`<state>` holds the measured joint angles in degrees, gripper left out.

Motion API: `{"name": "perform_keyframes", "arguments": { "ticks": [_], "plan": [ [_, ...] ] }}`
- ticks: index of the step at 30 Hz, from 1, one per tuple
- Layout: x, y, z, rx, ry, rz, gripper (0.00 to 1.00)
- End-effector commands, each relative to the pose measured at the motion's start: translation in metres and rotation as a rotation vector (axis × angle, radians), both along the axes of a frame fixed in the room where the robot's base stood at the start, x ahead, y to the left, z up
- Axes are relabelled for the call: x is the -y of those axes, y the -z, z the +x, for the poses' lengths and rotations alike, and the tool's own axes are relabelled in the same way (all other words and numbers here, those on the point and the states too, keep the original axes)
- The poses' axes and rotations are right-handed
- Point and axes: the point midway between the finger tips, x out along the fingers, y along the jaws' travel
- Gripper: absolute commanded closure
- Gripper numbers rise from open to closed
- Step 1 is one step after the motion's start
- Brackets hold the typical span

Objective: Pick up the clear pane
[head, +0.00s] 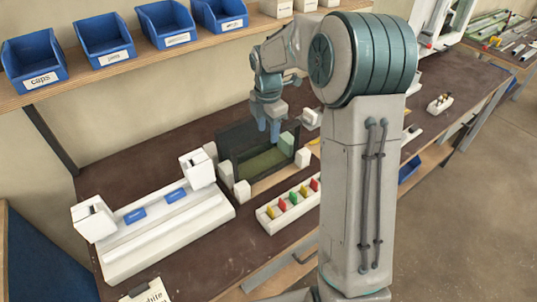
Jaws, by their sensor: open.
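A see-through, dark-tinted pane (233,143) stands upright in the middle of the bench, among white blocks. A greenish area shows through its lower part. My gripper (269,130) points down at the pane's upper right part, with its fingers overlapping the pane in the picture. It is open, and I cannot tell whether the fingers touch the pane or straddle its edge. A green block (287,142) is just right of the fingers.
A long white fixture (165,232) with two blue labels lies at the left front. A white rack (270,222) with coloured pieces stands in front of the pane. Blue bins (105,38) line the shelf above. My arm hides part of the bench (130,165) at right.

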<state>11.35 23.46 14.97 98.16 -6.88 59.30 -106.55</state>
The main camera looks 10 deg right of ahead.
Motion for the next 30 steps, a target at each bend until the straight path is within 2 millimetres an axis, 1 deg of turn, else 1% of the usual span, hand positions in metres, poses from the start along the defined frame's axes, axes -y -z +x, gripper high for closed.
{"name": "perform_keyframes", "arguments": {
  "ticks": [4,9,12,15,20,21,23,24,25,26,30],
  "plan": [
    [0.0,0.011,-0.001,-0.002,0.0,0.0,0.53],
    [-0.001,0.038,-0.003,-0.004,0.0,0.0,0.53],
    [-0.001,0.048,-0.003,-0.001,0.0,0.001,0.53],
    [-0.001,0.053,-0.002,0.0,0.0,0.0,0.53],
    [-0.001,0.053,-0.002,0.001,0.0,0.0,0.53],
    [-0.001,0.053,-0.002,0.001,0.0,0.0,0.58],
    [-0.001,0.053,-0.002,0.001,0.0,0.0,0.75],
    [-0.001,0.053,-0.002,0.001,0.0,0.0,0.86],
    [-0.001,0.053,-0.002,0.001,0.0,0.0,0.94],
    [-0.001,0.053,-0.002,0.001,0.0,0.0,1.0],
    [-0.001,0.052,-0.002,0.003,0.0,0.0,1.0]
  ]
}}
